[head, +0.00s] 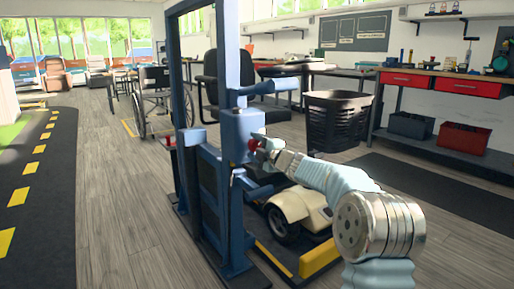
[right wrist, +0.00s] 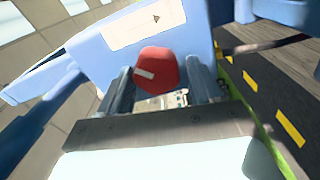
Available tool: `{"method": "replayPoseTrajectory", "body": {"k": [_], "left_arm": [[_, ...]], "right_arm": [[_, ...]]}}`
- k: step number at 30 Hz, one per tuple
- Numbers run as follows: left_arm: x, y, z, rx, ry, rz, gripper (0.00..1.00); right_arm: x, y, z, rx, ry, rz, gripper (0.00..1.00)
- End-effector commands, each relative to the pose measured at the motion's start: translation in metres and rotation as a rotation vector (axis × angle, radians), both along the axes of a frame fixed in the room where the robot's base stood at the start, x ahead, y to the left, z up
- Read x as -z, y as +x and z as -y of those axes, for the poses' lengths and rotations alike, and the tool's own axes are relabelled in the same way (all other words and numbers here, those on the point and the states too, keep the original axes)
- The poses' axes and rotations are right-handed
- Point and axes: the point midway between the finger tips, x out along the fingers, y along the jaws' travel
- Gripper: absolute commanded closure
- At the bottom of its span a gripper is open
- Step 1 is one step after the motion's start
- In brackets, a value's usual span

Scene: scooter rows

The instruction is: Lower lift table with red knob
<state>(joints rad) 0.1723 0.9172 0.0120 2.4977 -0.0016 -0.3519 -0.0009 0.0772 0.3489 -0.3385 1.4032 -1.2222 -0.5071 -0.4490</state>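The lift table is a tall blue frame (head: 208,190) with a blue control box (head: 240,126) on its post. A red knob (head: 252,145) sticks out of the box's lower part. My right gripper (head: 261,149) is right at the knob. In the right wrist view the red knob (right wrist: 158,70), with a white mark on its face, sits between the two fingers of my right gripper (right wrist: 160,75). The fingers are apart, with small gaps seen beside the knob. A pale label with an arrow is above it. My left gripper is not in view.
A cream scooter (head: 300,212) stands on the lift platform behind my right forearm; the platform has a yellow edge (head: 319,258). A black basket (head: 336,120) is above it. A wheelchair (head: 160,98) stands behind left. Open wood floor (head: 115,190) lies to the left.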

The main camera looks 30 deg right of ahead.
Motion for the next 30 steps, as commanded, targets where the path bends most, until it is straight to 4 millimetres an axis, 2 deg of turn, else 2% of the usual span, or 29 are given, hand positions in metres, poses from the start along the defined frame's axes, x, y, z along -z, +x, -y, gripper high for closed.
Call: {"method": "replayPoseTrajectory", "body": {"k": [2, 10, 14, 17, 24, 30], "left_arm": [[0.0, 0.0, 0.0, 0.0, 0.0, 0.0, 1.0], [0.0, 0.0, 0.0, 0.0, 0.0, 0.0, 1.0], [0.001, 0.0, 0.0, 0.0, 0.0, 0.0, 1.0], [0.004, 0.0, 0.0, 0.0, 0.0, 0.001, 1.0], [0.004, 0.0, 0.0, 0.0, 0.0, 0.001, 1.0], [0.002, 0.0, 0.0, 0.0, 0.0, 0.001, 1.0]], "right_arm": [[0.0, 0.0, 0.001, 0.001, 0.0, 0.001, 0.24], [-0.001, -0.001, 0.002, 0.003, 0.0, 0.001, 0.24], [-0.002, -0.011, 0.004, 0.005, 0.002, 0.003, 0.24], [-0.001, -0.03, 0.005, 0.006, 0.003, 0.003, 0.24], [-0.002, -0.09, 0.009, 0.006, 0.003, 0.003, 0.24], [-0.002, -0.125, 0.011, 0.003, 0.0, 0.003, 0.24]]}}
